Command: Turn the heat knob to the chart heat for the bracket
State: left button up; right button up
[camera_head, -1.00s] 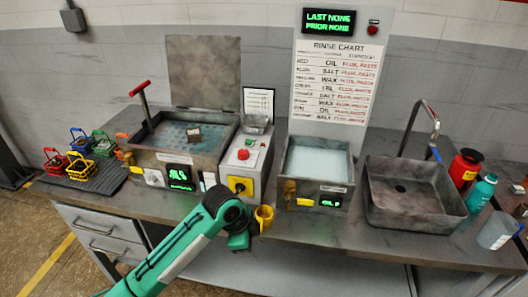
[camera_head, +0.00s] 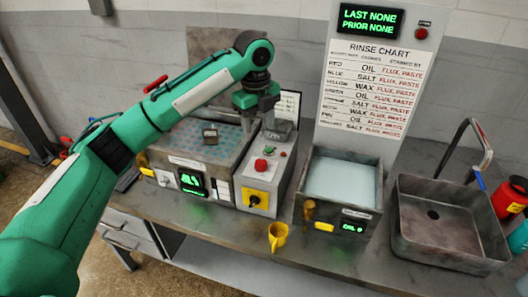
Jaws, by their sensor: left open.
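My left gripper (camera_head: 257,106) points down above the back of the grey control box (camera_head: 240,172), near a small metal tray (camera_head: 281,131). It looks empty, its fingertips partly hard to make out. A black knob on a yellow plate (camera_head: 255,199) is on the control box front. A white dial plate (camera_head: 163,178) is on the tank front to its left; I cannot tell which is the heat knob. A small grey part (camera_head: 210,135), perhaps the bracket, sits in the left tank (camera_head: 184,160). A small white chart (camera_head: 289,104) stands behind, partly covered by my arm; its text is unreadable. My right gripper is out of view.
A red button (camera_head: 261,164) tops the control box. A rinse tank (camera_head: 342,177), the rinse chart (camera_head: 372,88) and a sink (camera_head: 451,220) are to the right. My left arm hides the bench's left end.

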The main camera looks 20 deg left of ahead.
aim_at(261, 162)
pick_arm(q)
jog(key=f+p, duration=0.1)
jog(key=f, duration=0.2)
jog(key=f+p, duration=0.1)
jog(key=f, duration=0.3)
jog(key=f+p, duration=0.1)
jog(key=f, duration=0.3)
jog(key=shift+w, duration=0.35)
jog(key=shift+w+f+p, duration=0.1)
jog(key=shift+f+p, duration=0.25)
jog(key=shift+f, duration=0.55)
jog(key=shift+c, duration=0.4)
jog(key=c, duration=0.9)
